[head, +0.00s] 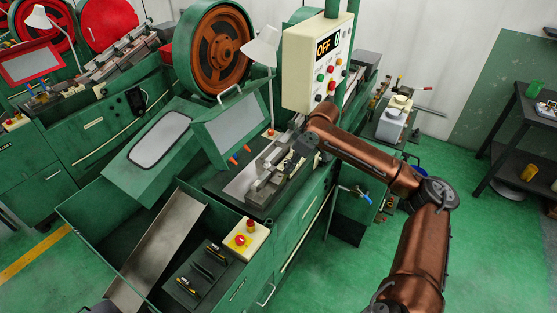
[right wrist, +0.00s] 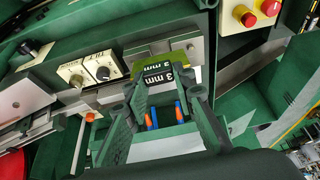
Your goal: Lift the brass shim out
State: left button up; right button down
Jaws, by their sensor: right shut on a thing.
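The brass shim (right wrist: 178,58) shows in the right wrist view as a yellow-olive piece with a dark "3 mm" label, at the tips of my right gripper (right wrist: 160,84). The gripper is shut on it. In the head view my right gripper (head: 297,133) is over the machine bed (head: 243,184), below the control box, and the shim is too small to make out. My left gripper is not in view.
The control box (head: 311,62) reading "OFF" hangs close above my right wrist. A tilted guard window (head: 235,122) and a lamp (head: 262,45) stand to the left. A yellow switch box (head: 245,238) and a tool tray (head: 201,272) are in front.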

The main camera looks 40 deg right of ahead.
jog(key=s+d+r+p, duration=0.2)
jog(key=s+r+p, duration=0.1)
jog(key=s+p, duration=0.2)
jog(key=shift+s+d+p, duration=0.35)
jog(key=shift+s+d, duration=0.05)
jog(key=shift+s, duration=0.4)
